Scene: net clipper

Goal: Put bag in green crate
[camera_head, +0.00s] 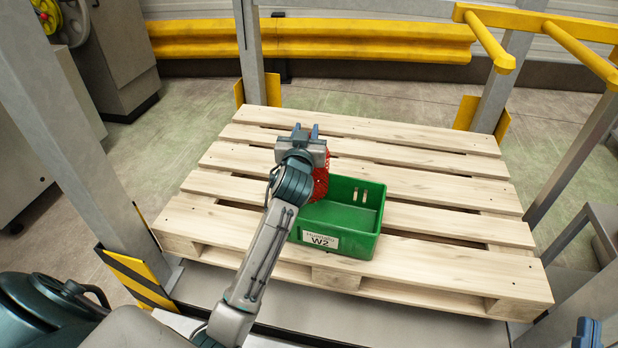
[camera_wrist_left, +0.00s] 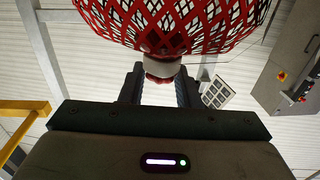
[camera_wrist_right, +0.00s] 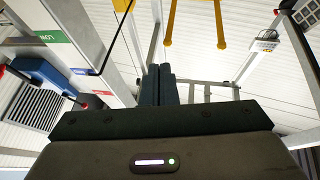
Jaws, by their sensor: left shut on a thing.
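A red net bag (camera_head: 321,182) hangs from my left gripper (camera_head: 306,131) at the left side of the green crate (camera_head: 350,240). In the left wrist view the bag's red mesh (camera_wrist_left: 165,22) fills the top, and my left gripper (camera_wrist_left: 160,84) is shut on its neck, by a pale band. The arm and crate wall hide part of the bag, so I cannot tell how far it is inside the crate. The crate's visible floor is bare. My right gripper (camera_wrist_right: 158,84) is shut and empty in the right wrist view.
The crate stands on a wooden pallet (camera_head: 420,160) near its front edge. Grey posts (camera_head: 252,60) and yellow rails (camera_head: 365,40) frame the pallet. The pallet boards right of the crate are clear.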

